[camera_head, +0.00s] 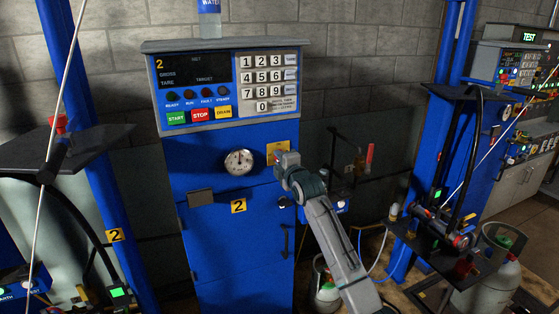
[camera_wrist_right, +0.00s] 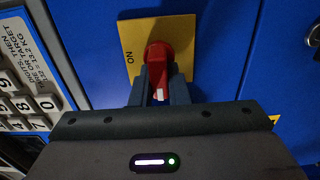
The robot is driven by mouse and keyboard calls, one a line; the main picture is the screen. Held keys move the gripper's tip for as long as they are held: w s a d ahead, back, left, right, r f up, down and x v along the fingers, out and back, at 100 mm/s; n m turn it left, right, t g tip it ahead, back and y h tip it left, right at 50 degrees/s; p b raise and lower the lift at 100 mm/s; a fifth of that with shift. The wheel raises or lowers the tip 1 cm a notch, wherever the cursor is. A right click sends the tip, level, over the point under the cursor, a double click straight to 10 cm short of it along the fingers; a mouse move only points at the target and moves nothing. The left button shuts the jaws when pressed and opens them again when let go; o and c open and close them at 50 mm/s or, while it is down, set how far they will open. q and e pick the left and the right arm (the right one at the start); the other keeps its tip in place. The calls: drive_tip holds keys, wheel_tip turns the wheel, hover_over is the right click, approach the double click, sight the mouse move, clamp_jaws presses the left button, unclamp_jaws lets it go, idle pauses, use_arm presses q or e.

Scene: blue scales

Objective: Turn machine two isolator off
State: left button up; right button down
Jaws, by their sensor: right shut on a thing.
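Machine two is the blue cabinet (camera_head: 190,260) with a yellow "2" label, at the middle of the head view. Its isolator has a yellow plate (camera_head: 277,147) on the cabinet's right side, beside the round gauge. In the right wrist view the yellow plate (camera_wrist_right: 184,30) carries a red knob (camera_wrist_right: 158,58), with "ON" printed to the left of the knob. My right gripper (camera_head: 281,160) is at the isolator, and in the wrist view its fingers (camera_wrist_right: 160,92) are shut around the red knob. In the head view the gripper hides the knob. My left gripper is not in view.
Above the isolator are a keypad (camera_head: 269,77), a dark display (camera_head: 192,71) and START, STOP and DRAIN buttons. A round gauge (camera_head: 239,162) is left of the gripper. Blue posts with dark shelves (camera_head: 470,92) stand on both sides. A gas cylinder (camera_head: 492,285) stands at right.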

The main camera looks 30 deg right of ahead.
drive_tip(key=shift+f, duration=0.1)
idle(0.3)
drive_tip(key=c, duration=1.4)
unclamp_jaws()
drive_tip(key=s+b, duration=0.3)
drive_tip(key=s, duration=0.7)
drive_tip(key=shift+s+a, duration=0.3)
drive_tip(key=shift+s, duration=0.1)
